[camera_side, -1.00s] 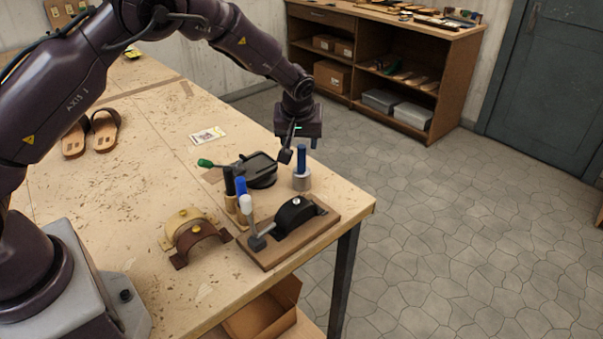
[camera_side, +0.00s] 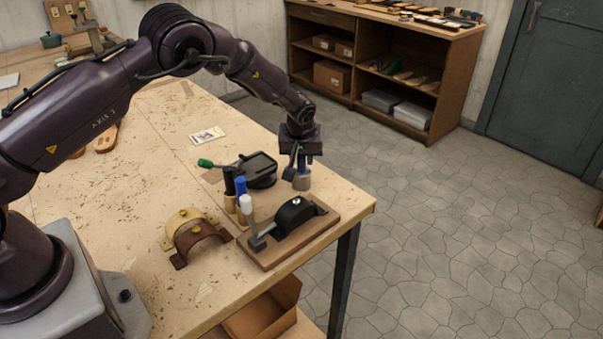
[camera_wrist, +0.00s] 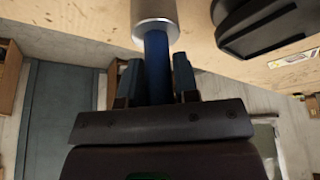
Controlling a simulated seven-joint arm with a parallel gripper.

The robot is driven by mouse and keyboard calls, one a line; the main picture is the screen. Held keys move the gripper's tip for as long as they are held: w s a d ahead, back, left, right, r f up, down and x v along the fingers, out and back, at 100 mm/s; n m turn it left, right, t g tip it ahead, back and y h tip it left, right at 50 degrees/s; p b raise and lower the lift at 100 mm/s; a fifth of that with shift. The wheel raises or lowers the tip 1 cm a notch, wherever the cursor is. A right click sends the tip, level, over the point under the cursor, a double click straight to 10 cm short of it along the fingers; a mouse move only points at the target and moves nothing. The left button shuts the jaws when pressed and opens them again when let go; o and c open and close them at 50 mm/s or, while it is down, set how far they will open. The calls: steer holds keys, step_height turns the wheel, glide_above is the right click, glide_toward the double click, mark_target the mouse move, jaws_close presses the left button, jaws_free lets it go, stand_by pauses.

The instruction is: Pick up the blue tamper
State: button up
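The blue tamper (camera_side: 303,182) stands upright on the table, with a silver metal cylinder below and a blue handle above. My gripper (camera_side: 302,166) is over it, fingers pointing down on either side of the handle. In the wrist view the tamper's metal end (camera_wrist: 154,12) is at the top. Its blue shaft runs between my gripper's two fingertips (camera_wrist: 157,66). Narrow gaps seem to show beside the shaft, so the fingers look open and not closed on it. The top of the handle is hidden by my gripper in the side view.
Close left is a black device (camera_side: 260,170) with a green-tipped lever. In front are several upright handled tools (camera_side: 241,186) and a wooden board (camera_side: 262,257) bearing a black dome. Brown and tan curved pieces (camera_side: 190,235) lie left. The table's right edge is near.

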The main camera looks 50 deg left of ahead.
jaws_close()
steer(key=shift+r, duration=5.1)
